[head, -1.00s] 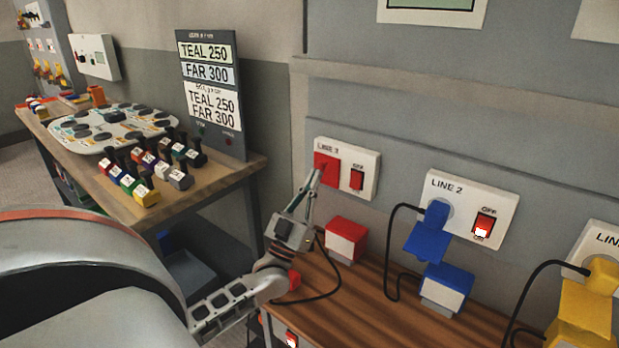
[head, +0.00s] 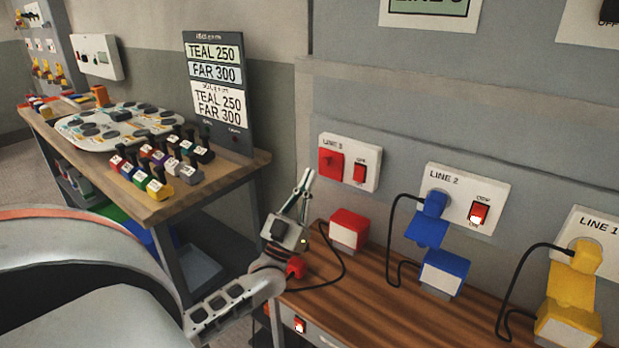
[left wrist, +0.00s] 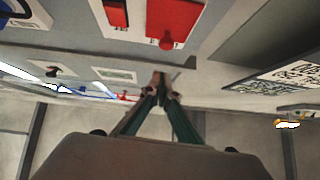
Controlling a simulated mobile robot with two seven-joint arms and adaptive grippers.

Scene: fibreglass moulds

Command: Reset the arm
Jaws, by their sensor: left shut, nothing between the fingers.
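My left gripper (head: 306,174) is shut and empty in the head view, with its fingers pointing up. It stands just left of the LINE 3 panel (head: 375,163), apart from it. The left wrist view shows its closed fingertips (left wrist: 160,80) with nothing between them. The red socket piece (head: 331,164) is on the LINE 3 panel beside a red switch (head: 360,172). The red piece also shows at the top of the left wrist view (left wrist: 172,20). My right gripper is not in view.
A red and white block (head: 348,230) stands on the wooden bench (head: 370,300). Blue (head: 428,220) and yellow (head: 575,280) plugs sit in the LINE 2 and LINE 1 panels, with black cables hanging. A table at left holds several coloured weights (head: 160,189) and a sign board (head: 218,95).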

